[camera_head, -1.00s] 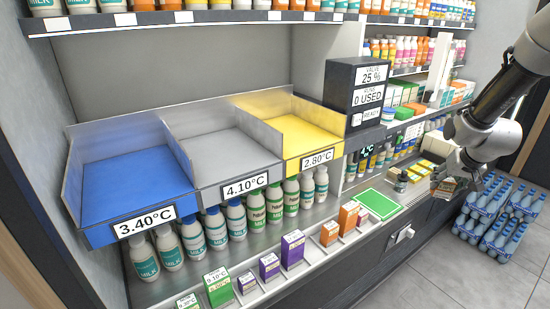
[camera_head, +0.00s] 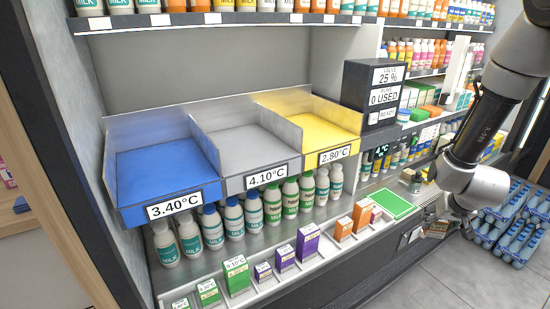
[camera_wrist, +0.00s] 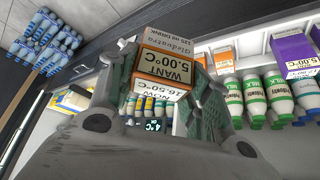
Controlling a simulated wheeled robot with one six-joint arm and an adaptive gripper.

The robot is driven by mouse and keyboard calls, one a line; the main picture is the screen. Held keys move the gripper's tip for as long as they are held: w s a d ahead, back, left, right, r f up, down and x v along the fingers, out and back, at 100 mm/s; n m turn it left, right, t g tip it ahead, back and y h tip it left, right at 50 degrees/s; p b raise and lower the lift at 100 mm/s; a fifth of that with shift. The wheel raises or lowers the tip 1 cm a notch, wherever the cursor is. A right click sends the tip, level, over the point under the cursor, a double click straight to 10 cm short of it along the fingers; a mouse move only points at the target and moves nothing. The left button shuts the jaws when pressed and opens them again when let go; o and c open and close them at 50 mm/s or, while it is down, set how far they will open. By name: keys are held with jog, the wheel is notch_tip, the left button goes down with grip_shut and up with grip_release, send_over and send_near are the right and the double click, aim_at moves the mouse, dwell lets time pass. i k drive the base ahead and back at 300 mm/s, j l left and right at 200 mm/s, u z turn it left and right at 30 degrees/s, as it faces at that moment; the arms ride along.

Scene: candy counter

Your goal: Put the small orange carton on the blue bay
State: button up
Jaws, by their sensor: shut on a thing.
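My gripper (camera_wrist: 166,66) is shut on an orange carton (camera_wrist: 168,68) with a white top, labelled "WANT 5.00°C" and "NOW 16.50°C". The carton sits between both fingers in the wrist view. In the head view my gripper (camera_head: 438,229) is low at the right, beyond the counter's front edge, and the carton is hard to make out there. The blue bay (camera_head: 160,171) is the left one of three bays on the upper shelf and is empty. Its front label reads 3.40°C. My gripper is far to its right and lower.
The grey bay (camera_head: 245,150) and yellow bay (camera_head: 325,127) are empty. Bottles stand below the bays. Several cartons, including a green one (camera_head: 236,275) and an orange one (camera_head: 343,229), line the front ledge. A black display box (camera_head: 371,92) and bottle packs (camera_head: 510,215) are at the right.

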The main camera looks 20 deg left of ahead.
aim_at(166, 174)
jog(key=k+u, duration=0.2)
jog(key=u, duration=0.2)
jog(key=k+u, duration=0.15)
jog(key=u, duration=0.25)
jog(key=k+j+u, duration=0.15)
jog(key=u, duration=0.3)
jog(key=k+j+u, duration=0.15)
jog(key=u, duration=0.25)
jog(key=k+j+u, duration=0.15)
jog(key=u, duration=0.25)
jog(key=j, duration=0.1)
